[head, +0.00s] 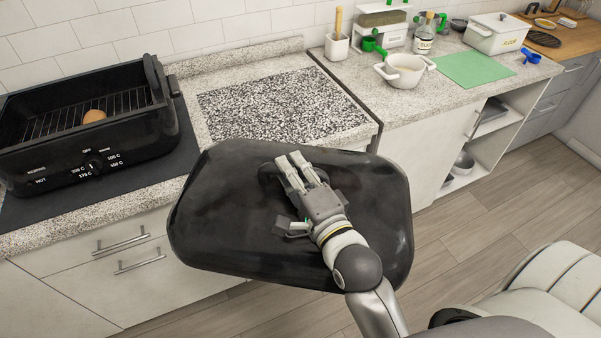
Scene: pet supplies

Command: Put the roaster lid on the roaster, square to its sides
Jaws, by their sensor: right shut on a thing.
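The black roaster (95,125) stands open on a dark mat at the left of the counter. A wire rack and a round brownish thing (94,116) show inside it. The large black roaster lid (225,225) hangs in front of the counter, off to the right of the roaster and apart from it. My right gripper (287,172) is over the lid's top and shut on its handle, which is mostly hidden by the fingers. The lid looks turned relative to the roaster's sides. My left gripper is not in view.
A speckled board (280,105) lies on the counter right of the roaster, with clear room on it. Farther right are a white pot (404,72), a green mat (474,70), a bottle (424,38) and a white bin (497,35). Drawers (130,245) lie below the counter.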

